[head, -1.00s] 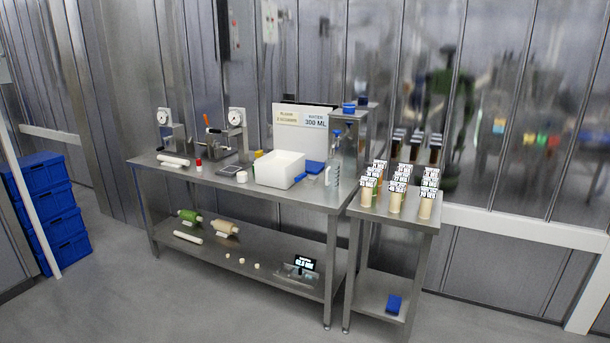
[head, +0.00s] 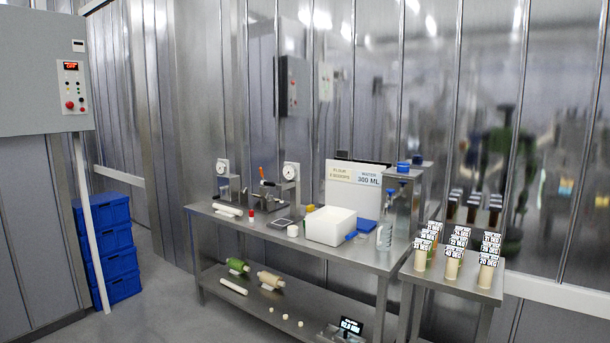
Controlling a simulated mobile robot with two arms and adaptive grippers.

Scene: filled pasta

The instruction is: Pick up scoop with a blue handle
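A small blue piece (head: 351,235) shows at the right front corner of the white box on the steel table. It may be the blue handle of the scoop, but it is too small to tell, and I cannot make out a scoop bowl. A flat blue item (head: 367,226) lies just behind it. Neither of my grippers is in view.
The steel table (head: 300,247) holds the white box (head: 331,226), a clear bottle (head: 385,236), dial gauges and a white sign board (head: 352,187). A smaller table with labelled cups (head: 453,268) stands at right. Blue crates (head: 105,250) stack at left. Floor in front is clear.

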